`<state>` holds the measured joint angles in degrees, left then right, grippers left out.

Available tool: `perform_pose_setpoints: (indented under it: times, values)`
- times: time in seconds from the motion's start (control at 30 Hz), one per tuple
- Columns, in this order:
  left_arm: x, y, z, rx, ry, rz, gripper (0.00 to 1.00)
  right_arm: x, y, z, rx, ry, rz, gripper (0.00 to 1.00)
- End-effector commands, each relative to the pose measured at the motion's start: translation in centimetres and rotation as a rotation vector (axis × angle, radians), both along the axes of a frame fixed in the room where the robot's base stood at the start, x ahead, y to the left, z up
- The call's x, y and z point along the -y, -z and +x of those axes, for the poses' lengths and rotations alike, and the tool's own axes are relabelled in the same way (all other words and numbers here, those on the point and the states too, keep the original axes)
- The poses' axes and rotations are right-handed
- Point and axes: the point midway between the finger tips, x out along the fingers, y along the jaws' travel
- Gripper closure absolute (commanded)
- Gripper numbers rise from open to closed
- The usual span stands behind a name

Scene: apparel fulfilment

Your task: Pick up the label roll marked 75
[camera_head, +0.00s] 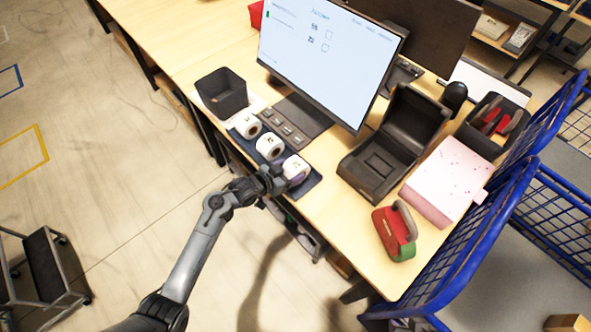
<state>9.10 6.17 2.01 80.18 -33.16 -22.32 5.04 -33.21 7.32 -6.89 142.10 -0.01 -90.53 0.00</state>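Three white label rolls lie in a row on a dark tray (313,183) at the table's front edge: a far one (247,127), a middle one (269,148) and a near one (296,166). Their printed marks are too small to read, so I cannot tell which is marked 75. My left gripper (279,181) is at the near roll, on its front left side, and overlaps part of it in the picture. I cannot tell whether the fingers touch the roll or how far apart they are. My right gripper is not in view.
A monitor (325,55) stands behind the tray, with a dark keypad panel (290,118) before it. A black bin (222,93) stands left of the rolls. An open black printer (385,150), pink box (445,182) and red-green tape dispenser (396,232) stand right.

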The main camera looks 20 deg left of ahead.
Motion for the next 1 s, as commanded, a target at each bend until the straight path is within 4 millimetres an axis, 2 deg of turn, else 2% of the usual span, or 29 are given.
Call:
perform_pose_setpoints:
  times: [0.03, 0.13, 0.37, 0.57, 0.67, 0.8, 1.0]
  values:
    - [0.0, 0.0, 0.0, 0.000, 0.000, 0.000, 0.53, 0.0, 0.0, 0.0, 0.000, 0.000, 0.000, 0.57]
    - [0.0, -0.1, 0.0, 0.001, 0.000, 0.000, 0.66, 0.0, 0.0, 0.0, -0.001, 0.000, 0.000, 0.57]
    - [0.0, -0.1, 0.0, 0.001, 0.000, 0.000, 0.67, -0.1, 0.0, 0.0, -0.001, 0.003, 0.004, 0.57]
    - [0.0, -0.9, 0.0, 0.002, 0.000, 0.000, 0.67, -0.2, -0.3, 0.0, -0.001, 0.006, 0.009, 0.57]
    - [0.0, -2.0, 0.0, 0.003, 0.001, 0.001, 0.67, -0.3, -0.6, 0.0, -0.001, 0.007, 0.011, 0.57]
    - [0.0, -4.3, 0.1, 0.005, 0.001, 0.002, 0.67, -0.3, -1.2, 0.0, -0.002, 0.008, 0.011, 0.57]
    - [4.1, -6.7, -0.5, 0.004, 0.003, -0.004, 0.67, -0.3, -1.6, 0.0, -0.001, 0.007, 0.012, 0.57]
